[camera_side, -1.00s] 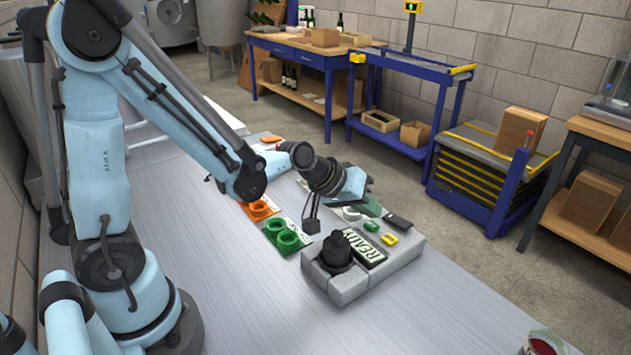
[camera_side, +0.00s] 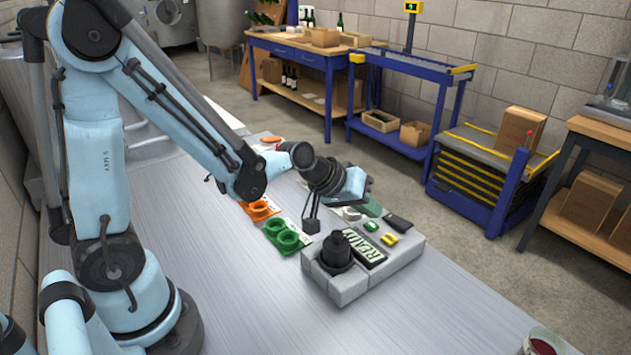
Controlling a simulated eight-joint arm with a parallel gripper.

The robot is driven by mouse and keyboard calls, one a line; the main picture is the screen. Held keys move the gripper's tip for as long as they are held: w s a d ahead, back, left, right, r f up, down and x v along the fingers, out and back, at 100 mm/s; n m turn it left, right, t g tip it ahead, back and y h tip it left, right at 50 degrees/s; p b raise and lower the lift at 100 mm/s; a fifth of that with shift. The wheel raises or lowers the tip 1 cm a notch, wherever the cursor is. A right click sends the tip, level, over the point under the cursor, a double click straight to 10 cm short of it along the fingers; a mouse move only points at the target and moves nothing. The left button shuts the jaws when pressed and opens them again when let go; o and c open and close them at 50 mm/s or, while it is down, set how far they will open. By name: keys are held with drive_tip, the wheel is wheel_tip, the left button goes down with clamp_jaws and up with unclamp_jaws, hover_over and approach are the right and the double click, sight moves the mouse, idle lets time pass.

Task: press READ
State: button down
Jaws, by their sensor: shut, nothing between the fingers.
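A grey instrument (camera_side: 352,287) sits on the pale metal bench. It has a black round well piece (camera_side: 336,252) on its left and a dark display (camera_side: 367,247) with pale letters, which seem to say READY. A green button (camera_side: 371,226) and a yellow button (camera_side: 389,239) are on its top behind the display. Their labels are too small to read, so I cannot tell which is READ. My gripper (camera_side: 311,226) points down, shut and empty, left of the instrument's back part. It looks apart from the buttons, though its exact height is unclear.
Green rings on a green card (camera_side: 287,238) and an orange ring on an orange card (camera_side: 260,209) lie left of my gripper.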

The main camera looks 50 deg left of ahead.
sight(366, 225)
drive_tip(key=shift+f, duration=0.2)
drive_tip(key=shift+f, duration=0.25)
drive_tip(key=shift+f, duration=0.45)
idle(0.9)
drive_tip(key=shift+r, duration=0.9)
drive_tip(key=shift+r, duration=2.5)
